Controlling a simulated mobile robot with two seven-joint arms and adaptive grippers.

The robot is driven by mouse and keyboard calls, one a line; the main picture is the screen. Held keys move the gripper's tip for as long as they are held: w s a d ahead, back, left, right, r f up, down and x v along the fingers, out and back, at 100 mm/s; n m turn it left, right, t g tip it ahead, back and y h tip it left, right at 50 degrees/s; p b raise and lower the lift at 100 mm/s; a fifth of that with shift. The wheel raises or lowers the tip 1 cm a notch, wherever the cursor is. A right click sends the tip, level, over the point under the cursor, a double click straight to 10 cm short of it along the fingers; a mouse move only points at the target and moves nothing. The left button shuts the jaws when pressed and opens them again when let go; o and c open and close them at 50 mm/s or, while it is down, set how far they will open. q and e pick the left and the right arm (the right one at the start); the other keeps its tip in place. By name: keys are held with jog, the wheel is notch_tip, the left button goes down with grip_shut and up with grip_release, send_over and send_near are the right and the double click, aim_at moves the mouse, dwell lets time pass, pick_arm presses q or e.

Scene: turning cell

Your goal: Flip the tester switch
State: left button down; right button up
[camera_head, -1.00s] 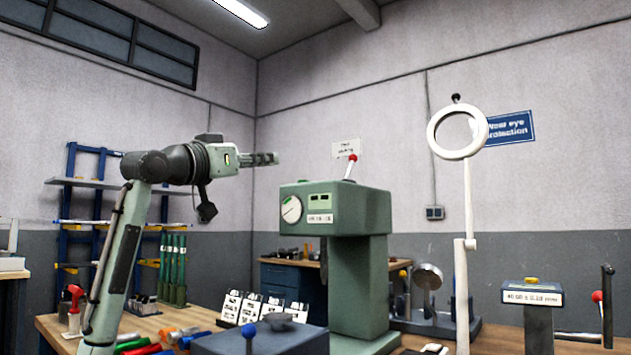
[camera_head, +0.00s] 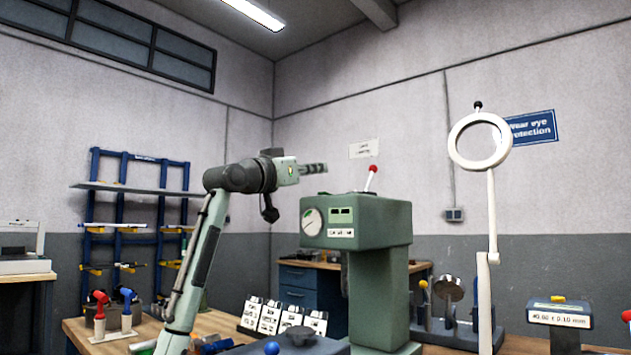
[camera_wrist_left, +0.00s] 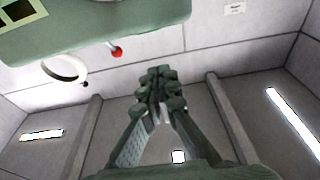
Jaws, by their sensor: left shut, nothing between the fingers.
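The green tester (camera_head: 380,222) stands on the bench with a round gauge and small displays on its front. Its switch, a thin lever with a red knob (camera_head: 373,168), rises from the top and leans slightly right. My left gripper (camera_head: 325,169) is shut and empty, just left of the lever at about knob height, apart from it. In the left wrist view the shut fingertips (camera_wrist_left: 160,78) are to the right of the red knob (camera_wrist_left: 117,51), with the tester housing (camera_wrist_left: 120,22) above them. My right gripper is not in view.
A ring-shaped lamp (camera_head: 456,148) stands right of the tester. Several white cards (camera_head: 270,318) stand on the bench at its left. A small labelled box (camera_head: 560,313) is at the far right. The space above the tester is open up to the wall.

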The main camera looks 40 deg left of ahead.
pick_arm(q)
notch_tip(320, 180, down, 3)
jog(key=shift+a+f, duration=0.1)
jog(key=shift+f, duration=0.1)
jog(key=shift+s+f, duration=0.15)
jog(key=shift+f, duration=0.15)
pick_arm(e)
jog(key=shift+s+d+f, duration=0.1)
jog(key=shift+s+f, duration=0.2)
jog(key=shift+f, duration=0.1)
